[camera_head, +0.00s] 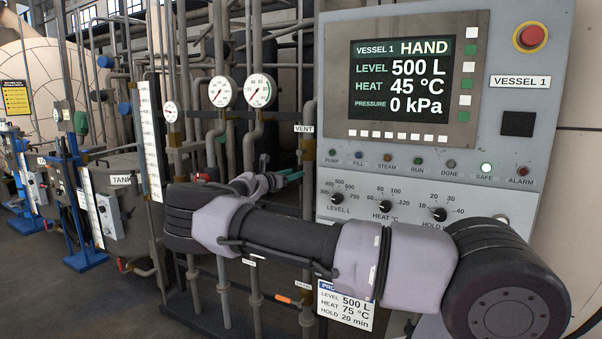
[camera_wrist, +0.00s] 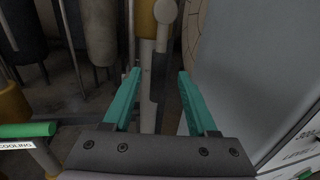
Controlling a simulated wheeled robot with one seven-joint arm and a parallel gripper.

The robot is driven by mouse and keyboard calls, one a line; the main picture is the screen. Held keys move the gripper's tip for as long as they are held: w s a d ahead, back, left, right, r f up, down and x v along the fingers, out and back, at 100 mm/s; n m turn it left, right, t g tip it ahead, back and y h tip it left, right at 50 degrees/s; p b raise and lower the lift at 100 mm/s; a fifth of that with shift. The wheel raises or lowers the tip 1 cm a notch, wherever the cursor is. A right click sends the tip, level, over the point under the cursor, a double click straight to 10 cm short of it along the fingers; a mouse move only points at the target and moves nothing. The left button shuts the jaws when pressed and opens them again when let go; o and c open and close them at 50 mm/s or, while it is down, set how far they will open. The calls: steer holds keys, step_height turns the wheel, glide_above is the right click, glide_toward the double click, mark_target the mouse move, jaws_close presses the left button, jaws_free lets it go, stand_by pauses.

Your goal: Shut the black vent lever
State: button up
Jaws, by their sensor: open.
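A white VENT label (camera_head: 304,129) is on a pipe left of the control panel in the head view. My gripper (camera_head: 290,177) is just below and left of the label, behind my arm. In the wrist view my gripper (camera_wrist: 160,88) has two teal fingers, apart and empty. Beyond them is a vertical pipe (camera_wrist: 147,55) with a yellow band.
The control panel (camera_head: 562,60) reads HAND and 0 kPa, and its grey side is close right of the fingers in the wrist view. A green handle (camera_wrist: 28,130) with a COOLING label is at lower left. Pipes with gauges (camera_head: 222,92) stand left of my gripper.

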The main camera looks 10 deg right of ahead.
mark_target(300, 169)
steer(key=shift+x, duration=2.3)
steer(key=shift+c, duration=0.3)
jaws_close()
steer(key=shift+a, duration=0.1)
